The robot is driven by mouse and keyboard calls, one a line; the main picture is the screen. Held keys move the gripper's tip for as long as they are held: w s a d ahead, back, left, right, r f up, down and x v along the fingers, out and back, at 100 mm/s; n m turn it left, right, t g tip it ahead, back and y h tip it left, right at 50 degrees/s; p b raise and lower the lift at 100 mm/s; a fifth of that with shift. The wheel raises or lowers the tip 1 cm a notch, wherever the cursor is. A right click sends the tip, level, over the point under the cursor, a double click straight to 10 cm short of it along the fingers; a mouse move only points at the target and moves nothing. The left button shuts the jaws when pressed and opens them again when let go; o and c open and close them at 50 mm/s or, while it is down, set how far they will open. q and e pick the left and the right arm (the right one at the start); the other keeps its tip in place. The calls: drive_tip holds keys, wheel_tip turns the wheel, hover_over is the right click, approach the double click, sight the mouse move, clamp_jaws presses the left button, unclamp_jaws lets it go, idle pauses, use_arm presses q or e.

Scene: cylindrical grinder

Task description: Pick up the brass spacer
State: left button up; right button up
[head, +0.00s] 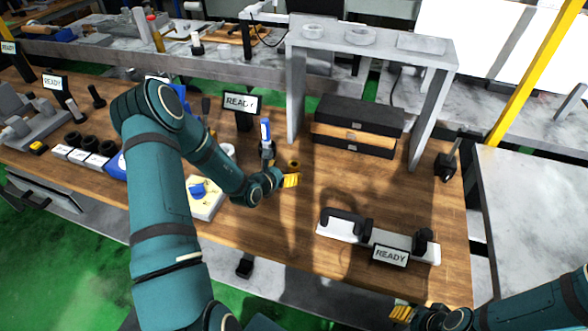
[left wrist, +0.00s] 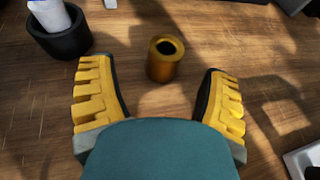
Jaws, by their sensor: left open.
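The brass spacer (left wrist: 164,60) is a short golden cylinder with a dark hole, standing upright on the wooden bench. In the head view the spacer (head: 294,163) shows just beyond my left gripper (head: 290,181). In the left wrist view my left gripper (left wrist: 157,82) is open and empty, its yellow ribbed fingers wide apart. The spacer is centred between them, near the tips and apart from both. My right gripper (head: 402,312) is at the bottom edge of the head view, by the bench's front edge; its opening is unclear.
A black round holder (left wrist: 62,37) with a white-and-blue item stands left of the spacer. A white fixture with black brackets (head: 340,228) lies to the right. A grey gantry (head: 296,95) and black drawers (head: 352,150) stand behind. Wood around the spacer's right is clear.

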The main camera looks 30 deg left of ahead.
sight(291, 168)
use_arm(q)
drive_tip(key=x, duration=0.4)
drive_tip(key=shift+w+d, duration=0.25)
drive_tip(key=shift+w, duration=0.2)
clamp_jaws()
